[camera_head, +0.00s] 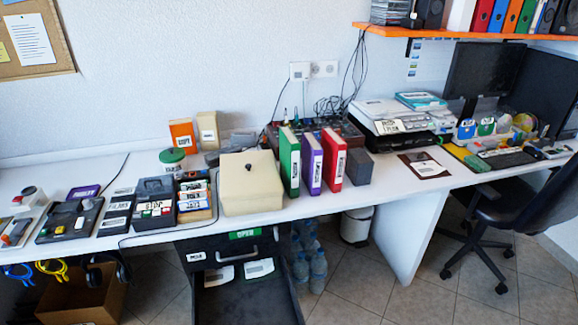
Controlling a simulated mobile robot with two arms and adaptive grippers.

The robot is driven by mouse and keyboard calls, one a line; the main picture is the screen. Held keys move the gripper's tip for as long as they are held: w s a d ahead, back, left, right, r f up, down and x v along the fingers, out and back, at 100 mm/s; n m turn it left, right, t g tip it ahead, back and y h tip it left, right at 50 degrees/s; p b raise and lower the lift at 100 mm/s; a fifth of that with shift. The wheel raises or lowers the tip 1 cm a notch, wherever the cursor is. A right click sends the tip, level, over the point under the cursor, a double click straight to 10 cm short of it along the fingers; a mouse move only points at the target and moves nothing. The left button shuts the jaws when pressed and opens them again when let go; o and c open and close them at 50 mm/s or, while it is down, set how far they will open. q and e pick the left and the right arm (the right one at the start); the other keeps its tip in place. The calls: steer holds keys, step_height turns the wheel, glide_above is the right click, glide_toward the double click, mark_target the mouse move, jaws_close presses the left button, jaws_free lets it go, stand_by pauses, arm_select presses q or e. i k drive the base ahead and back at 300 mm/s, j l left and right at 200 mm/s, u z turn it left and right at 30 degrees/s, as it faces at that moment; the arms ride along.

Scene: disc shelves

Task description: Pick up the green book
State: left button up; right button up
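The green book (289,161) stands upright on the white desk in the middle of the head view, with a white label on its spine. It is just right of a cream box (249,182). A purple book (311,163) stands upright to its right, with a small gap between them. A red book (332,157) stands right of the purple one. Neither my left nor my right gripper shows in this view.
Below the desk, a dark drawer (247,302) with a green label is pulled open. A dark grey block (359,167) stands right of the red book. Electronic equipment stands behind the books. A black office chair (502,208) is at the right.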

mark_target(289, 146)
steer(key=i+l+u, duration=0.1)
steer(key=i+l, duration=0.2)
steer(key=i+l+u, duration=0.1)
steer(key=i+l, duration=0.15)
steer(key=l, duration=0.15)
steer(key=i+l+u, duration=0.1)
steer(key=i+l, duration=0.15)
steer(key=l, duration=0.15)
steer(key=i+l+u, duration=0.1)
steer(key=i+l, duration=0.15)
steer(key=l, duration=0.15)
steer(key=i+l+u, duration=0.1)
steer(key=i+l, duration=0.15)
steer(key=l, duration=0.2)
